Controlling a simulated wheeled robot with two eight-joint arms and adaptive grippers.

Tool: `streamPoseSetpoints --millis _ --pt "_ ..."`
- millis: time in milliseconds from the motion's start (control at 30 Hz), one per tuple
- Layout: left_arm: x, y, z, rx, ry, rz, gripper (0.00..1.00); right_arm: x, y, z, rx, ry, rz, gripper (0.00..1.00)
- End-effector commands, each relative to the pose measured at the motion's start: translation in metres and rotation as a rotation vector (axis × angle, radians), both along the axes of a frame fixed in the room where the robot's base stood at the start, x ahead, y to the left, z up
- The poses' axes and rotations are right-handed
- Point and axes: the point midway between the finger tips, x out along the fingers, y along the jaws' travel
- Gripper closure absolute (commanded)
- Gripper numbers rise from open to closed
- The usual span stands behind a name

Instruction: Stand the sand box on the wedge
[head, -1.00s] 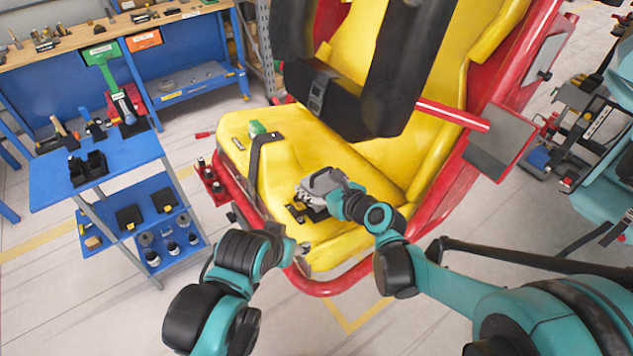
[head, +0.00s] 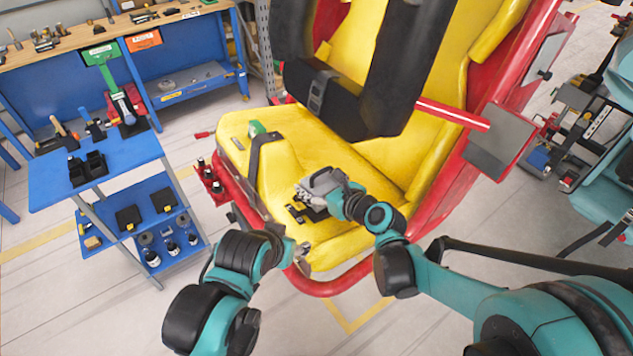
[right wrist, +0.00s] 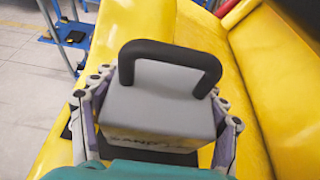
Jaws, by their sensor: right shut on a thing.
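The sand box, a grey block with a black loop handle and partly hidden lettering, fills the middle of the right wrist view (right wrist: 160,108) and shows small in the head view (head: 318,183). My right gripper (right wrist: 158,118) is shut on it, with fingers along both sides. A dark piece with yellow marks, seemingly the wedge (head: 301,212), lies on the yellow seat just below the box. The box hides part of it, and I cannot tell whether they touch. My left gripper (head: 302,249) is near the seat's front edge; its fingers are too small to read.
The yellow seat (head: 345,155) has a red frame and a black restraint (head: 345,100) hanging above it.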

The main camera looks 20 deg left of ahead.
Motion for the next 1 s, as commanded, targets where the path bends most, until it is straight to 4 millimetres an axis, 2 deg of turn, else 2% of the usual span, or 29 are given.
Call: streamPoseSetpoints --millis 433,467,500,533,867,1000 --pt "0.0 0.0 -0.0057 0.0 0.0 0.0 0.45 0.0004 0.0001 -0.0055 0.001 0.0 -0.001 0.87" --pt "0.0 0.0 -0.0052 0.0 0.0 0.0 0.45 0.0004 0.0 -0.005 0.001 0.0 -0.001 0.2" --pt "0.0 0.0 -0.005 0.0 0.0 0.0 0.45 0.0003 0.0 -0.0048 0.001 0.0 -0.001 0.09" --pt "0.0 0.0 -0.0049 0.0 0.0 0.0 0.45 0.0003 0.0001 -0.0048 0.001 0.0 -0.001 0.03" --pt "0.0 0.0 -0.005 0.0 0.0 0.0 0.45 -0.0003 -0.0004 -0.0057 -0.001 0.001 0.0 0.03" --pt "0.0 0.0 -0.005 0.0 0.0 0.0 0.45 -0.0053 -0.0081 -0.0016 -0.001 0.001 -0.002 0.03"
